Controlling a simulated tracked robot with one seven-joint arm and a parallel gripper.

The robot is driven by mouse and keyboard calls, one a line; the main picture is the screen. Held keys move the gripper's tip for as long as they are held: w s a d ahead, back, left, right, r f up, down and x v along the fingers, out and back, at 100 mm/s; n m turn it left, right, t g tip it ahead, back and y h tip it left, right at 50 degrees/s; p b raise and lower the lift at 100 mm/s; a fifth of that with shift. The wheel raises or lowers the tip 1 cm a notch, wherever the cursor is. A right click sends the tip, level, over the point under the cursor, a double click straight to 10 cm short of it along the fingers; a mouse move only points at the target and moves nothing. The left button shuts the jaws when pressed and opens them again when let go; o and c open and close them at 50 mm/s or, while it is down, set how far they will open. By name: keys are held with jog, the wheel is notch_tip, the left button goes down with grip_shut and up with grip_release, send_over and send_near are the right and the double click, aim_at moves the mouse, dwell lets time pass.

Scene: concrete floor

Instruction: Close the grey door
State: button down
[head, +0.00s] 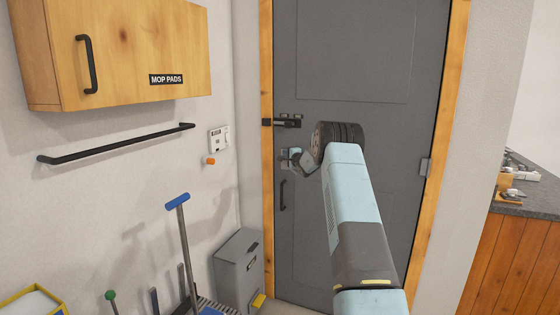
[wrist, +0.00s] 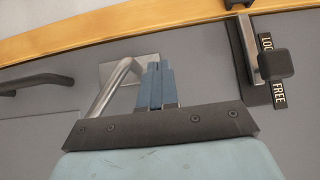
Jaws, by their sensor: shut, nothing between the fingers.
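The grey door (head: 350,60) stands in a wooden frame (head: 266,60), its left edge close to the frame; I cannot tell whether it is fully shut. My gripper (head: 292,158) is at the door's left side, its blue fingers (wrist: 160,75) together and empty. In the wrist view a silver lever handle (wrist: 118,85) on a square plate is just left of the fingers; I cannot tell whether they touch. A black latch (head: 285,122) sits above the handle; in the wrist view it (wrist: 248,50) shows by a FREE label (wrist: 279,93).
A black pull (head: 282,195) is low on the door. A wooden MOP PADS cabinet (head: 150,50) and a black rail (head: 115,145) are on the left wall. A grey bin (head: 236,265) and a blue-topped mop handle (head: 178,202) stand below. A counter (head: 535,192) is at right.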

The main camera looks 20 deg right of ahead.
jog(key=s+a+r+n+g+y, duration=0.1)
jog(key=s+a+r+n+y, duration=0.2)
jog(key=s+a+r, duration=0.45)
jog(key=s+a+r+n+g+y, duration=0.1)
jog(key=s+a+r+n+y, duration=0.3)
jog(key=s+a, duration=0.6)
jog(key=s+a+r+n+g+y, duration=0.1)
jog(key=s+a+r+n+g, duration=0.25)
jog(key=s+a, duration=0.35)
jog(key=s+a+r+n+g, duration=0.2)
jog(key=s+a+r, duration=0.2)
jog(key=s+a, duration=0.35)
jog(key=s+a+f+n+g+h, duration=0.1)
jog(key=s+a+n+g+h, duration=0.2)
jog(key=s, duration=2)
jog(key=s+d+f+n+g+h, duration=0.1)
jog(key=s+d+f+h, duration=0.1)
jog(key=s, duration=0.8)
jog(key=s+d+f+n+g+h, duration=0.1)
jog(key=s+d+f+h, duration=0.2)
jog(key=s, duration=0.7)
jog(key=shift+s+d+f+h, duration=0.15)
jog(key=shift+d+f+h, duration=0.15)
jog(key=shift+d+f, duration=0.75)
jog(key=shift+s+r, duration=0.1)
